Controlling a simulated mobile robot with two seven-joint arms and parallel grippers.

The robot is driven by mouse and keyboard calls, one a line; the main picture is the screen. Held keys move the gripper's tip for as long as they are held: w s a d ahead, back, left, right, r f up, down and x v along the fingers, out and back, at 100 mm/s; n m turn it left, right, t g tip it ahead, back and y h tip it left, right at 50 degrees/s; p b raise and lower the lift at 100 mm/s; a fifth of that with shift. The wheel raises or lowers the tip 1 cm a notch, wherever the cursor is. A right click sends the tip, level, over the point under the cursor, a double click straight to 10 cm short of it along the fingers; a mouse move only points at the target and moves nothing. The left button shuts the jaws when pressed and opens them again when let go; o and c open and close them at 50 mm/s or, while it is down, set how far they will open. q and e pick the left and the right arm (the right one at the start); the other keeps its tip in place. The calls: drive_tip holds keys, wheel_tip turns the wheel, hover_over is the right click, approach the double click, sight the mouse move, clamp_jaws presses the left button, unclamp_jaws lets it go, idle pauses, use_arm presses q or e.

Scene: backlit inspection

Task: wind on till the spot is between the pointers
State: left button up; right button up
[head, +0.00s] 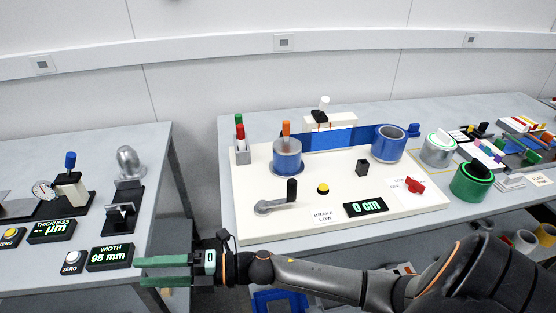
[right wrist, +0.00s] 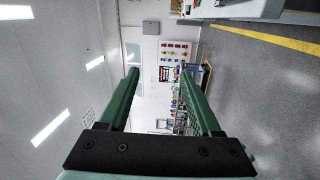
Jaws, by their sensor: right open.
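A blue strip (head: 340,138) runs across a cream board between a grey-blue roll (head: 287,160) on the left and a blue roll (head: 391,146) on the right. Small orange-red marks, perhaps the pointers, show at the strip's top edge; I cannot make out a spot. A crank (head: 268,207) with an upright black knob (head: 291,190) is at the board's front left. My right gripper (head: 142,271) is open and empty, left of the board and apart from the crank, its green fingers pointing left; they also show in the right wrist view (right wrist: 158,72). My left gripper is not in view.
The left table has a WIDTH display (head: 109,256) close to my fingertips. Green and grey rolls stand right of the board.

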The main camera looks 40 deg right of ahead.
drive_tip(key=r+n+g+y, duration=0.1)
drive_tip(key=n+g, duration=0.3)
drive_tip(key=n, duration=0.2)
wheel_tip(320, 180, up, 5)
drive_tip(key=n+g+h, duration=0.7)
drive_tip(key=n+h, duration=0.6)
drive_tip(key=h, duration=0.4)
hover_over(292, 181)
drive_tip(key=shift+f, duration=0.1)
drive_tip(key=shift+d+f+b, duration=0.15)
drive_tip(key=shift+f+b, duration=0.1)
drive_tip(key=shift+b, duration=0.25)
wheel_tip(292, 181, down, 8)
drive_tip(key=b, duration=0.8)
drive_tip(key=shift+f, duration=0.15)
drive_tip(key=shift+c, duration=0.2)
drive_tip(key=shift+r, duration=0.25)
drive_tip(key=c, duration=0.5)
clamp_jaws()
